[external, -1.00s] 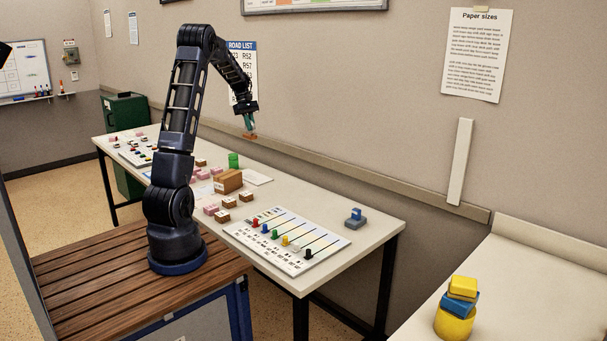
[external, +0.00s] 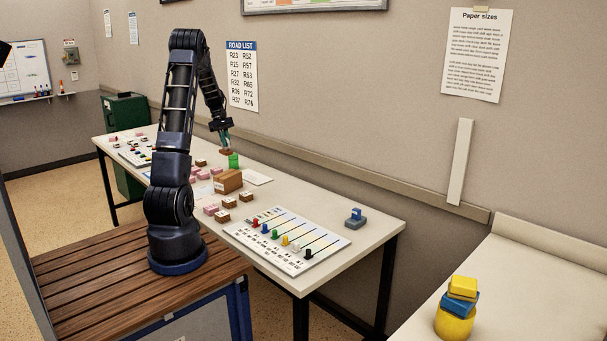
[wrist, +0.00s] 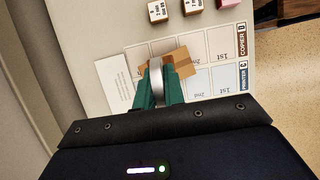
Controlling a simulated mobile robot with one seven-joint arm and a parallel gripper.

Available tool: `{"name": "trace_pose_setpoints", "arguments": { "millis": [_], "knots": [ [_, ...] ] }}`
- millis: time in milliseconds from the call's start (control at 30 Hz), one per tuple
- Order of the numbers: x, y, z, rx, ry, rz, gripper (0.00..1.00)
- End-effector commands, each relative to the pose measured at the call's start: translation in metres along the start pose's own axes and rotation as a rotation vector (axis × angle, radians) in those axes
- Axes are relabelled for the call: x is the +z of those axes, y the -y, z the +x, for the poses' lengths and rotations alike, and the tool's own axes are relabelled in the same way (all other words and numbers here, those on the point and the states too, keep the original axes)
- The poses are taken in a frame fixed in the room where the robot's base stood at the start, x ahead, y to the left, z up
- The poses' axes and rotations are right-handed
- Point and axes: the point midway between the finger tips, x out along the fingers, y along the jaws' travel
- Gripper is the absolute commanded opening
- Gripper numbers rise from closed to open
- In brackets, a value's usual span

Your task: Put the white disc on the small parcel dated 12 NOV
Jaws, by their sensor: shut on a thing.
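My gripper (external: 226,147) is shut on a piece and holds it in the air over the back of the long table, close to the green block (external: 234,161). In the wrist view my gripper's green fingers (wrist: 158,88) close on a pale grey upright part (wrist: 157,78). Brown shows around the fingertips; I cannot tell whether the piece is a disc. Small brown parcels (external: 229,203) with white labels stand on the table and also show in the wrist view (wrist: 158,11); their dates are unreadable. A white knobbed piece (external: 297,248) stands on the striped board.
A brown carton (external: 228,181) stands below my gripper. Small pink parcels (external: 211,209) and pale cards (wrist: 225,80) lie nearby. The striped board (external: 275,235) bears several coloured pieces. A blue-grey object (external: 355,218) stands at the table's right. The wall borders the table's back.

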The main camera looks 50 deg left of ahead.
Motion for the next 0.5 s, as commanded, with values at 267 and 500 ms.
{"name": "trace_pose_setpoints", "arguments": {
  "millis": [267,500],
  "knots": [
    [-0.019,0.0,0.046,-0.001,0.0,0.0,0.0],
    [-0.024,0.0,0.059,-0.001,0.0,0.0,0.0]
  ]
}}
